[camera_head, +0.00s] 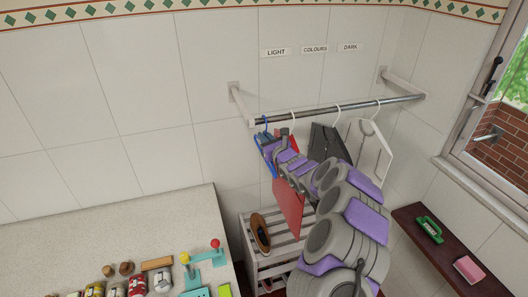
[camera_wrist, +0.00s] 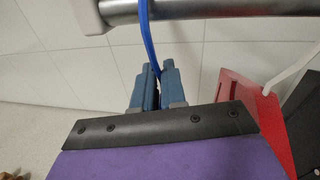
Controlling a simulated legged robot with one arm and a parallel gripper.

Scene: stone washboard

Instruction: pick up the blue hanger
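The blue hanger (camera_head: 265,122) hangs at the left end of the metal rail. In the wrist view its blue hook (camera_wrist: 148,35) comes down from the rail and passes between my fingertips. My gripper (camera_wrist: 159,82) has its two blue-grey fingers close together, with the hook's stem in the narrow gap, and looks shut on it. In the head view my gripper (camera_head: 267,139) is at the hanger, just below the rail. The hanger's lower part is mostly hidden behind my gripper and arm.
A slatted rack (camera_head: 254,262) stands below. A stone counter (camera_head: 110,232) is at left, a dark shelf (camera_head: 450,250) at right.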

